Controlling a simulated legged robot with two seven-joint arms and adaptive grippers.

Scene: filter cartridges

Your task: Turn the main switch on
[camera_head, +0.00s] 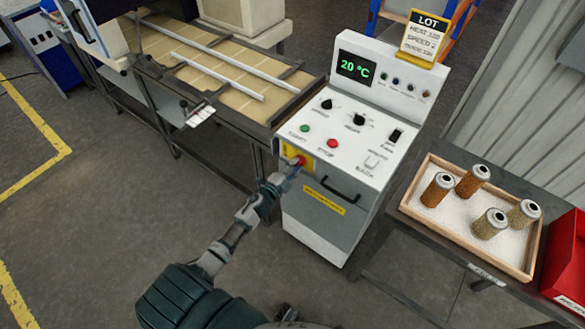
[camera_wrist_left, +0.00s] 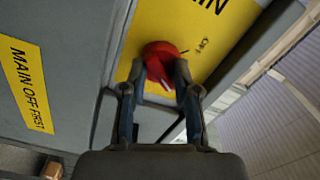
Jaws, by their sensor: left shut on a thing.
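The main switch (camera_head: 299,161) is a red rotary knob on a yellow plate (camera_head: 291,153) at the upper left of the control cabinet's front. In the left wrist view the red knob (camera_wrist_left: 160,60) sits on the yellow plate (camera_wrist_left: 190,25), with the fingers on both sides of it. My left gripper (camera_head: 292,167) is shut on the knob; it also shows in the left wrist view (camera_wrist_left: 162,78). The knob's exact turn angle is hard to tell. My right gripper is not in view.
The control cabinet (camera_head: 330,225) has a display reading 20 °C (camera_head: 356,68), and several knobs and buttons. A conveyor (camera_head: 215,65) stands to the left. A wooden tray (camera_head: 440,238) with several filter cartridges and a red bin (camera_head: 568,262) are at right.

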